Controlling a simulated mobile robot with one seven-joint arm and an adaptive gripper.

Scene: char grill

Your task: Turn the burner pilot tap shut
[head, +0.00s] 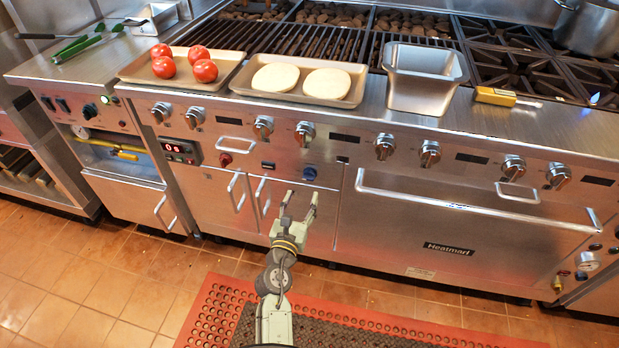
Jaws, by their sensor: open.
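My gripper (301,196) is open and empty in front of the cabinet doors below the control panel, its fingers pointing at the range. A small blue knob (310,173) sits on the panel just beyond the fingertips, apart from them as far as I can tell. A yellow pipe with a fitting (127,155) runs in the recess at the far left. No label is readable, so I cannot tell which of these is the burner pilot tap.
Several large metal knobs (264,127) line the panel. Door handles (235,190) and a long oven handle (470,207) stick out. Trays of tomatoes (205,71) and dough rounds (327,83), and a steel pan (425,75), stand on top. A red mat (213,305) lies on the floor.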

